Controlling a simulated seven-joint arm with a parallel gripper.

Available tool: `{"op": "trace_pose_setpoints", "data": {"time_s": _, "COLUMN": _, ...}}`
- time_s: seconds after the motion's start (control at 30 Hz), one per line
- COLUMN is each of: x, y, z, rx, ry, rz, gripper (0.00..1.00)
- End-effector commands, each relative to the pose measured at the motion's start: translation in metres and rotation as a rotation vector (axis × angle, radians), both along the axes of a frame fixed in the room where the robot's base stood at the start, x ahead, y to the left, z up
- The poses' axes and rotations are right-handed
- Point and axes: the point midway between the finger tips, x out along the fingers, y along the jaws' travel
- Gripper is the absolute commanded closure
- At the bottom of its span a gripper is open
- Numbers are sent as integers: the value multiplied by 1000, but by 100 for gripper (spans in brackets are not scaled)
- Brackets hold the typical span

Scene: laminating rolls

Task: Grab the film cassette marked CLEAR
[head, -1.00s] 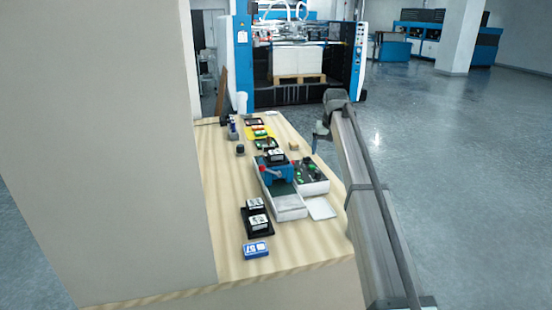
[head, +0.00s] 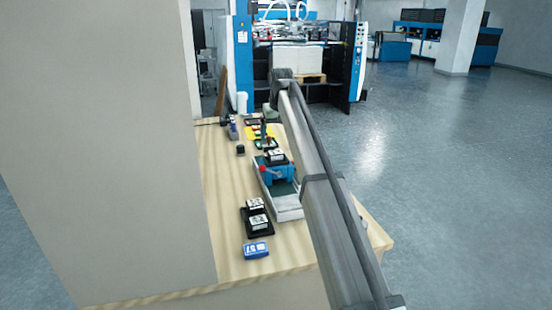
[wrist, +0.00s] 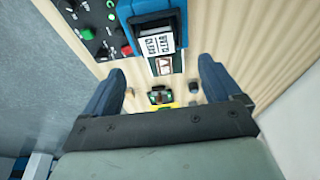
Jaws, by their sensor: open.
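Several white-labelled black film cassettes show, but I cannot read CLEAR on any label. In the head view, one cassette (head: 276,155) sits on top of the blue laminator, and two more, a rear one (head: 255,203) and a front one (head: 258,222), rest in a black tray at the near end of the bench. The laminator's cassette shows upside down in the wrist view (wrist: 158,42), its small print unclear. My gripper (wrist: 160,88) is open and empty, its two blue fingers apart above the bench, beyond the laminator in the head view. My arm hides the bench's right side.
The blue laminator (head: 280,174) stands mid-bench with a long bed towards the near end. A button panel (wrist: 98,25) lies beside it. A blue box marked 57 (head: 256,250) sits in front.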

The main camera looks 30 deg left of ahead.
Motion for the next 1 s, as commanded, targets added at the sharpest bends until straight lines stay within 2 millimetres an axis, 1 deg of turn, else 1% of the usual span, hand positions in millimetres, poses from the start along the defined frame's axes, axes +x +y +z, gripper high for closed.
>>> {"op": "trace_pose_setpoints", "data": {"time_s": 0.03, "x": 1, "y": 1, "z": -9, "rx": -1, "ry": 1, "rz": 0, "gripper": 8}}
{"op": "trace_pose_setpoints", "data": {"time_s": 0.1, "x": 3, "y": 3, "z": -17, "rx": -1, "ry": 1, "rz": 0, "gripper": 8}}
{"op": "trace_pose_setpoints", "data": {"time_s": 0.37, "x": 6, "y": 4, "z": -30, "rx": 0, "ry": 0, "rz": 0, "gripper": 8}}
{"op": "trace_pose_setpoints", "data": {"time_s": 0.57, "x": 9, "y": 4, "z": -54, "rx": -1, "ry": 2, "rz": -1, "gripper": 8}}
{"op": "trace_pose_setpoints", "data": {"time_s": 0.7, "x": 12, "y": 8, "z": -70, "rx": -1, "ry": 1, "rz": 0, "gripper": 8}}
{"op": "trace_pose_setpoints", "data": {"time_s": 0.8, "x": 13, "y": 9, "z": -75, "rx": -1, "ry": 1, "rz": 0, "gripper": 8}}
{"op": "trace_pose_setpoints", "data": {"time_s": 1.0, "x": 13, "y": 9, "z": -75, "rx": 0, "ry": 0, "rz": -1, "gripper": 8}}
